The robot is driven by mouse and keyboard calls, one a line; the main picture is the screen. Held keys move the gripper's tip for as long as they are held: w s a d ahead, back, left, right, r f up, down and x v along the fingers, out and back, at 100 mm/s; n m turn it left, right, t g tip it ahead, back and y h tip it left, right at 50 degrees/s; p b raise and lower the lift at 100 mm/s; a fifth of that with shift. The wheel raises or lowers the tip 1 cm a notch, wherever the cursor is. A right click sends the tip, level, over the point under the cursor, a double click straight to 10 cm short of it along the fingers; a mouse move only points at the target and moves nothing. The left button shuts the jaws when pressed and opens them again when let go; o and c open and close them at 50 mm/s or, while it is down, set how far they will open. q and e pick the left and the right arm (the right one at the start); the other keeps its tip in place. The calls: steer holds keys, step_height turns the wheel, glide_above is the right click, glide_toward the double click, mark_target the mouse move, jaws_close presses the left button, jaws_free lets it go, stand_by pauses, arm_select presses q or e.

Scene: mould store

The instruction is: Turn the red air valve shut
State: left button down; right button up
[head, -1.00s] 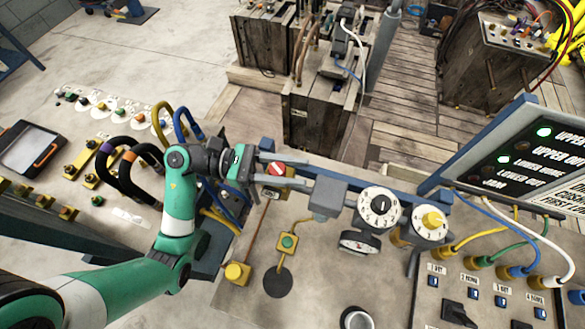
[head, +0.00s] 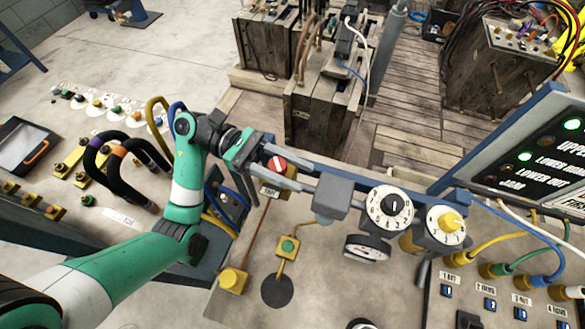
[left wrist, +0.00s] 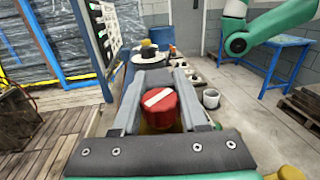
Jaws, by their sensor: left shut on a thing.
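The red air valve knob (head: 277,164) has a white bar across its face and sits on a yellow body on the bench's blue rail. In the left wrist view the red knob (left wrist: 160,105) is between the two grey fingers, its white bar slanting. My left gripper (head: 280,171) is shut on the knob, with a finger on either side of it. The lower part of the valve is partly hidden by the fingers. My right gripper is in neither view; a green arm link of mine shows at the upper right of the left wrist view.
Right of the valve along the rail are a grey box (head: 332,195), a black-and-white dial (head: 390,207) and a yellow-knobbed dial (head: 445,225). A green button on a yellow box (head: 288,246) is below. Black hoses (head: 105,165) loop left of the arm.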

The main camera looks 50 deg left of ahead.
arm_select(q)
steer(key=shift+c, duration=2.2)
jaws_free()
steer(key=v, duration=1.1)
steer(key=shift+s+a+b, duration=0.2)
steer(key=shift+a+b, duration=0.05)
steer(key=shift+b, duration=0.1)
